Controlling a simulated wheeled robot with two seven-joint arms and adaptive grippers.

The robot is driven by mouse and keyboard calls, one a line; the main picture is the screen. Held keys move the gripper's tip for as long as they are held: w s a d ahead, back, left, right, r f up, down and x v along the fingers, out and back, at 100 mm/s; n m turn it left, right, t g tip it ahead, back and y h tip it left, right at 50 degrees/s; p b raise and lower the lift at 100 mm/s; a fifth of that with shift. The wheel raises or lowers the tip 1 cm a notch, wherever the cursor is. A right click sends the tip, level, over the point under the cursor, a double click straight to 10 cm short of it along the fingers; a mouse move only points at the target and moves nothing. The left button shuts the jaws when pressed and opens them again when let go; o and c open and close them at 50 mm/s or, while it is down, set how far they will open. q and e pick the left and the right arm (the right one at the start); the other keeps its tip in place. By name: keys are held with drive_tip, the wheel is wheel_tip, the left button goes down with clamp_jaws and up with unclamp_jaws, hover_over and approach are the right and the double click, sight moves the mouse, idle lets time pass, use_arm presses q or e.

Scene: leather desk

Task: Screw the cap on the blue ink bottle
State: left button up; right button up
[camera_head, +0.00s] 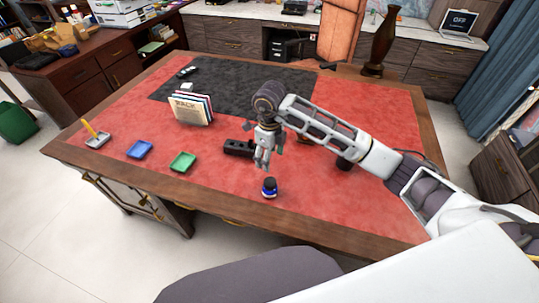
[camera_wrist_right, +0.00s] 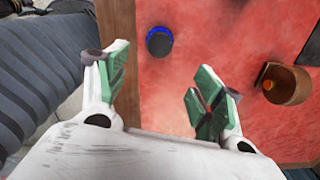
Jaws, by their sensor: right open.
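The blue ink bottle (camera_head: 269,192) stands upright on the red leather near the front edge of the desk. A dark cap (camera_head: 269,182) sits on top of it; I cannot tell how tightly it is seated. In the right wrist view the dark cap (camera_wrist_right: 159,43) shows from above with a blue rim around it, beyond the fingers. My right gripper (camera_head: 262,166) is open and empty, pointing down just above and behind the bottle, apart from it. Its green-padded fingers (camera_wrist_right: 160,88) are spread in the right wrist view. My left gripper is out of view.
Green (camera_head: 183,162) and blue (camera_head: 139,150) trays, a pen tray (camera_head: 97,140) and upright books (camera_head: 192,109) are farther left. A copper-brown object (camera_wrist_right: 288,84) lies at right in the wrist view. Red leather around the bottle is clear.

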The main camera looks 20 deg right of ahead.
sight(270, 181)
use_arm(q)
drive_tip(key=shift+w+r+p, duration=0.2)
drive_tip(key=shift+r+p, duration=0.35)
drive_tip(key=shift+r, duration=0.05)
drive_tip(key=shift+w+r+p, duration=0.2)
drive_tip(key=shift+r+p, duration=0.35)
use_arm(e)
drive_tip(key=shift+f, duration=6.85)
drive_tip(key=c, duration=1.1)
